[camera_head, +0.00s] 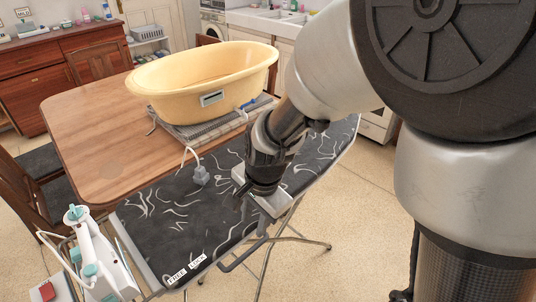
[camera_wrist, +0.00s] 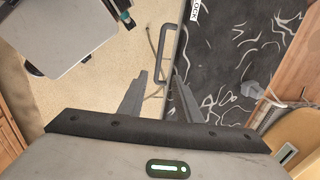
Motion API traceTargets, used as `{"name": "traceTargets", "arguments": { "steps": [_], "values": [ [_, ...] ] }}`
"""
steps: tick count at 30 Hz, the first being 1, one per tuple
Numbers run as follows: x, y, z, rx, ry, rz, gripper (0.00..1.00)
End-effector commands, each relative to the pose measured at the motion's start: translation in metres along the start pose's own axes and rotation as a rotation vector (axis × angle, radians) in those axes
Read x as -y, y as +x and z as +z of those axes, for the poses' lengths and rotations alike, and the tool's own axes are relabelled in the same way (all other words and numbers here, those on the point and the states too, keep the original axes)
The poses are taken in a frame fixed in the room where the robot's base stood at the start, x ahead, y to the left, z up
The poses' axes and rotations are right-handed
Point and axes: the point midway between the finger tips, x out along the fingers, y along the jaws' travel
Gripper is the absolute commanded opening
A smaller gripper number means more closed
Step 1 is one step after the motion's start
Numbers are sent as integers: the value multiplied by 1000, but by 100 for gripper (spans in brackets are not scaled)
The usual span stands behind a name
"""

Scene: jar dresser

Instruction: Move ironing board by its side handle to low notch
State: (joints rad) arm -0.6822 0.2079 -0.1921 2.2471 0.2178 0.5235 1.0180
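The ironing board (camera_head: 165,225) has a black cover with white squiggles and stands on thin metal legs, its near end towards the lower left. Small labels reading FREE and LOCK (camera_head: 187,268) sit at that end. A dark side handle (camera_head: 241,258) runs along the board's near edge; it also shows in the wrist view (camera_wrist: 160,68) as a grey loop. My gripper (camera_wrist: 159,80) is open and empty, its fingers pointing towards the handle, which lies between and beyond the fingertips. I cannot tell how far apart they are. No notch can be made out.
A wooden table (camera_head: 95,135) adjoins the board's left side. A white and teal appliance (camera_head: 95,255) is at lower left. Open floor (camera_head: 345,235) lies to the right.

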Motion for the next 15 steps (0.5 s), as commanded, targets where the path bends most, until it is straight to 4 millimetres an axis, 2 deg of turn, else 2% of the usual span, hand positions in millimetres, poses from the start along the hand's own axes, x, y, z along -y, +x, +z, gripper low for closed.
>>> {"name": "traceTargets", "arguments": {
  "steps": [1,15],
  "values": [
    [-2,12,0,2,1,6,31],
    [-3,114,0,1,0,6,31]
  ]
}}
